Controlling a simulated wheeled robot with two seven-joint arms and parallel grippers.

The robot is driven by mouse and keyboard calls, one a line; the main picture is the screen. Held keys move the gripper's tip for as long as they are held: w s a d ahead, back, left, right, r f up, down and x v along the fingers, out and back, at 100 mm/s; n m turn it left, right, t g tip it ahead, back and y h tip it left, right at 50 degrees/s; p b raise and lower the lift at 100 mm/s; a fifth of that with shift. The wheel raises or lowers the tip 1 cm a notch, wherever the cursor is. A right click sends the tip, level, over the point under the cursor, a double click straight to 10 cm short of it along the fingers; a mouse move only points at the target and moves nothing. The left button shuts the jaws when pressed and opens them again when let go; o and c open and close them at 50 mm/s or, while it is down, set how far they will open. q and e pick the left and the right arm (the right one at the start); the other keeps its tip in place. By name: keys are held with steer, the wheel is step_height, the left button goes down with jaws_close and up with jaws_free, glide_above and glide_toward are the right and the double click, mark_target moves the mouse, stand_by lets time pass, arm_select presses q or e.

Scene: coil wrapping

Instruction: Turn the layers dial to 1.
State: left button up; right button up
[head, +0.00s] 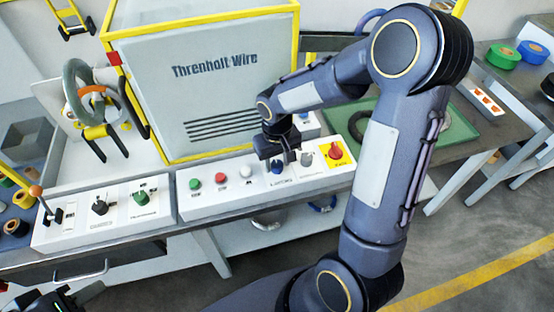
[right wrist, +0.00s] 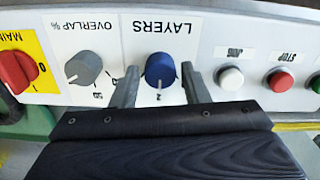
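The blue layers dial (right wrist: 160,70) sits on the white control panel under the label LAYERS, which appears upside down in the right wrist view. Its pointer seems to face the printed 2. In the head view the layers dial (head: 277,167) shows just below my right gripper (head: 284,156).
The grey overlap dial (right wrist: 84,69) and red main switch (right wrist: 16,72) are on one side of the layers dial. A white jog button (right wrist: 231,78) and red stop button (right wrist: 281,83) are on the other. The wire machine's yellow-framed guard (head: 215,85) stands behind the panel.

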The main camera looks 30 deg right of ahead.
steer(key=c, duration=0.7)
steer(key=shift+n, duration=0.3)
steer(key=n, duration=1.1)
steer(key=shift+p, duration=0.3)
steer(key=shift+n, duration=0.3)
steer(key=o, duration=1)
